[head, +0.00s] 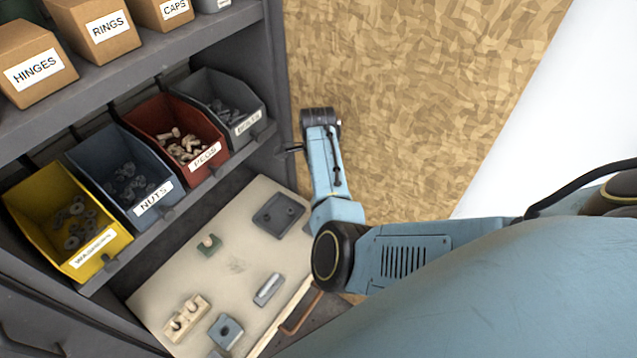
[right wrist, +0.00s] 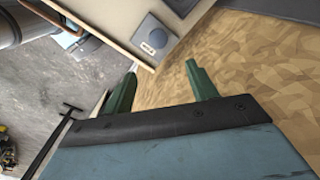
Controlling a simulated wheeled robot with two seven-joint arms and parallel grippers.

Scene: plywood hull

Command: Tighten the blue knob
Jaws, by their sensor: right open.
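My left gripper is not in view.
A pale board (head: 235,265) under the bins carries several small parts, including a blue-grey block (head: 226,331) and a dark tray (head: 279,215). Yellow (head: 65,229), red (head: 180,132) and grey (head: 222,105) bins line the shelf. A chipboard surface (head: 420,90) lies right of the shelf.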

